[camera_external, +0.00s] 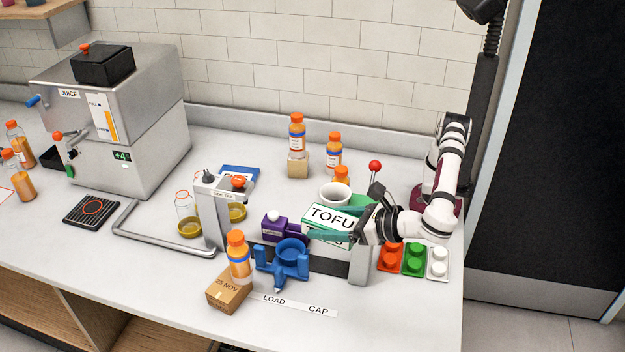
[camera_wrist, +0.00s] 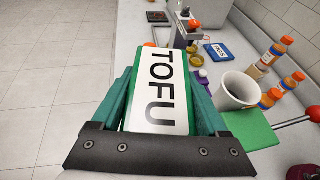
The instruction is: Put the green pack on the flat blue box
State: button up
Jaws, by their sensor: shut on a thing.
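The green pack (camera_external: 328,219) is a green and white carton marked TOFU. My gripper (camera_external: 335,236) is shut on it, with teal fingers on either side. In the wrist view the pack (camera_wrist: 160,95) fills the space between the fingers of my gripper (camera_wrist: 163,80). I cannot tell how high it is held. The flat blue box (camera_external: 236,170) lies on the counter farther back and left, partly hidden by the grey dispenser post. It also shows in the wrist view (camera_wrist: 219,52), ahead and right of the pack, with a white label.
A grey post (camera_external: 210,213) with an orange knob stands between the pack and the juicer (camera_external: 130,125). A purple block (camera_external: 285,228) and blue holder (camera_external: 290,255) are close by. A white cup (camera_external: 335,194) and orange bottles (camera_external: 297,133) stand behind. A red-knobbed lever (camera_external: 375,166) rises nearby.

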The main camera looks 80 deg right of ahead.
jog(key=shift+m+g+h, duration=0.3)
jog(key=shift+m+h, duration=0.3)
jog(key=shift+h, duration=0.1)
jog(key=w+d, duration=0.5)
jog(key=w, duration=0.3)
jog(key=w+d+r, duration=0.1)
jog(key=w+d, duration=0.4)
jog(key=w, duration=0.4)
jog(key=w+d, duration=0.5)
jog(key=w, duration=0.3)
jog(key=shift+w+d+r, duration=0.15)
jog(key=shift+w+r, duration=0.2)
jog(key=shift+r, duration=0.05)
jog(key=w+d+f, duration=0.1)
jog(key=w+d, duration=0.3)
jog(key=d, duration=0.5)
jog(key=w+d+m+h, duration=0.1)
jog(key=w+d, duration=0.3)
jog(key=d, duration=0.5)
jog(key=w+d+f, duration=0.1)
jog(key=w+d, duration=0.4)
jog(key=d, duration=0.4)
jog(key=f, duration=2.8)
jog(key=shift+s+f, duration=0.15)
jog(key=shift+s, duration=0.1)
jog(key=shift+f, duration=0.1)
jog(key=o, duration=1.4)
jog(key=shift+o, duration=0.2)
jog(key=v, duration=1.2)
jog(key=shift+r, duration=0.25)
